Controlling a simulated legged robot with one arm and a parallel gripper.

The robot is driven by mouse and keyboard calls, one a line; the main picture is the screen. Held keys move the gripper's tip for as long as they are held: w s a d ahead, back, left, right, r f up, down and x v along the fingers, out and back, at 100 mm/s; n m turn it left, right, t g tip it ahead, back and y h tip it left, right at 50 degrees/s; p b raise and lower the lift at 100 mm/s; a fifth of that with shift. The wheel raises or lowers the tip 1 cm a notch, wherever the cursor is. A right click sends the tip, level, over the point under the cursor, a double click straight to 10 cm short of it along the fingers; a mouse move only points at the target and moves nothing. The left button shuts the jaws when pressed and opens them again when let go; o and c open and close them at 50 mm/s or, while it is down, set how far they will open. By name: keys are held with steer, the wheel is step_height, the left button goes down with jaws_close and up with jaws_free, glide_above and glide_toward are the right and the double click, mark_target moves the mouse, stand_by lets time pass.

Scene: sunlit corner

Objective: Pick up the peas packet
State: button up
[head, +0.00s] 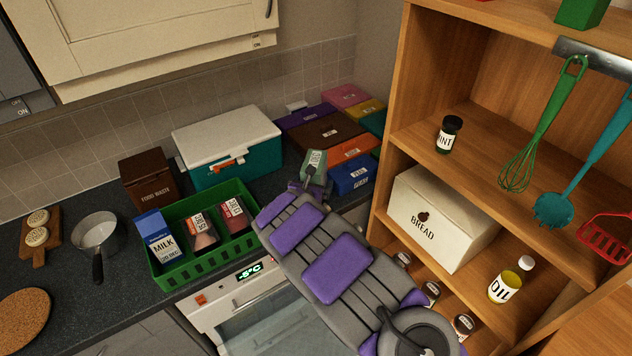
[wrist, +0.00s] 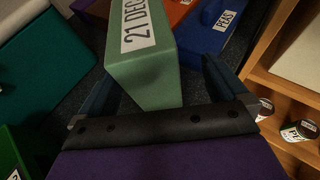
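A green packet (head: 315,163) with a white label stands at the tip of my arm in the head view. In the wrist view this green packet (wrist: 145,70) is large and its label reads "21 DEC"; no name can be read on it. My gripper (wrist: 160,75) has its two dark blue fingers spread, one on each side of the packet.
A teal cooler with a white lid (head: 225,130) and a green crate (head: 172,280) with a milk carton (head: 158,240) are at left. Orange (head: 350,152) and brown (head: 318,130) boxes stand behind. A wooden shelf (head: 400,140) bounds the right side.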

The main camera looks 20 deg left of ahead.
steer(key=w+a+f, duration=0.1)
steer(key=w+a, duration=0.1)
steer(key=a, duration=0.1)
steer(key=w+a+f, duration=0.1)
steer(key=shift+a+f, duration=0.15)
steer(key=shift+f, duration=0.15)
steer(key=d, duration=0.1)
steer(key=d+r, duration=0.1)
steer(key=shift+d, duration=0.4)
steer(key=shift+c, duration=0.6)
steer(key=shift+d, duration=0.25)
steer(key=shift+c, duration=0.8)
steer(key=shift+f, duration=0.1)
steer(key=shift+c, duration=0.8)
steer(key=a, duration=0.2)
steer(key=shift+s+a+f, duration=0.1)
steer(key=shift+a+f, duration=0.2)
steer(key=c, duration=0.6)
steer(key=shift+d, duration=0.35)
steer(key=c, duration=0.3)
steer(key=shift+d+r, duration=0.15)
steer(key=shift+d, duration=0.3)
steer(key=shift+c, duration=0.6)
